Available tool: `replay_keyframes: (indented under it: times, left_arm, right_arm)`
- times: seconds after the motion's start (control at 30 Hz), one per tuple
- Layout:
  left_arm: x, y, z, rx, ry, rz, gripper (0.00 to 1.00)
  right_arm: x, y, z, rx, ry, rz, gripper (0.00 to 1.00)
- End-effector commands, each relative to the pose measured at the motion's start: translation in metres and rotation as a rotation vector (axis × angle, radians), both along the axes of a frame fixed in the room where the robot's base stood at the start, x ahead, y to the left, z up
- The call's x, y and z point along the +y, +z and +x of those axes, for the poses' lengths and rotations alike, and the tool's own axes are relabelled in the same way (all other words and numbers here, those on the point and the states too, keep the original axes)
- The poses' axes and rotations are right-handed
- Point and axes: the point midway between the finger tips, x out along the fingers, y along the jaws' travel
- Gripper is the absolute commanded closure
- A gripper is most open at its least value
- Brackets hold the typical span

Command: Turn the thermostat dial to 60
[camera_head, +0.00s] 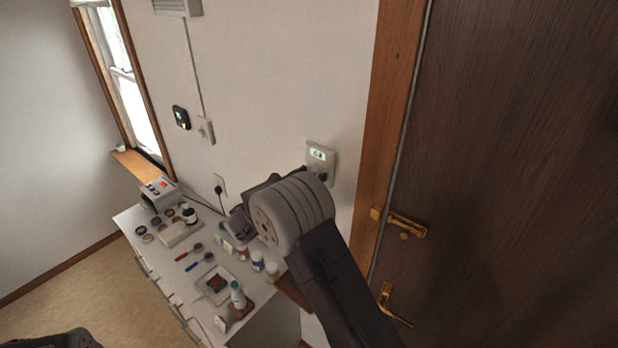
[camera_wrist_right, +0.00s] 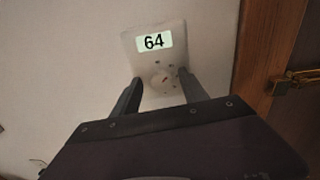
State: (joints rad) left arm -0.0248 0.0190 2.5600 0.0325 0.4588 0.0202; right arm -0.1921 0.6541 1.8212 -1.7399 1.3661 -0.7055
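The thermostat (camera_head: 329,155) is a pale plate on the wall left of the door frame. In the right wrist view its lit display (camera_wrist_right: 154,41) reads 64. Its round pale dial (camera_wrist_right: 161,81) is below the display, with small marks around it. My right gripper (camera_wrist_right: 160,76) is open, with one finger to each side of the dial; I cannot tell whether either finger touches it. In the head view my right wrist hides most of this gripper (camera_head: 314,173) and the dial. My left gripper is not in view; only a dark part shows at the lower left edge.
A white counter (camera_head: 135,222) below holds a small device (camera_head: 158,194), jars, bottles and tools. A wall outlet (camera_head: 220,186) with a plug is left of my right wrist. A brown door (camera_head: 510,150) with brass handle (camera_head: 394,305) and latch (camera_head: 408,226) stands right.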

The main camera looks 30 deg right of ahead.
Motion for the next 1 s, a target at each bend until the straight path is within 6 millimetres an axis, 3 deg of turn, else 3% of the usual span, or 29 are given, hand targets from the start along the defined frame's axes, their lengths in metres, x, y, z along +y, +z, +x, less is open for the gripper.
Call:
replay_keyframes:
  times: [0.27,0.5,0.7,1.0]
  left_arm:
    - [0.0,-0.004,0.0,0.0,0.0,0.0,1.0]
    - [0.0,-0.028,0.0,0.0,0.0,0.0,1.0]
    - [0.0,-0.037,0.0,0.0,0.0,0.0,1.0]
    - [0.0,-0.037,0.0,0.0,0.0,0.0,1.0]
  right_arm:
    - [0.005,-0.003,-0.002,0.002,0.003,0.002,0.49]
    - [0.05,-0.004,-0.022,0.0,0.007,0.004,0.49]
    - [0.076,0.001,-0.037,0.001,0.002,0.003,0.49]
    - [0.081,0.004,-0.039,0.002,-0.001,0.002,0.49]
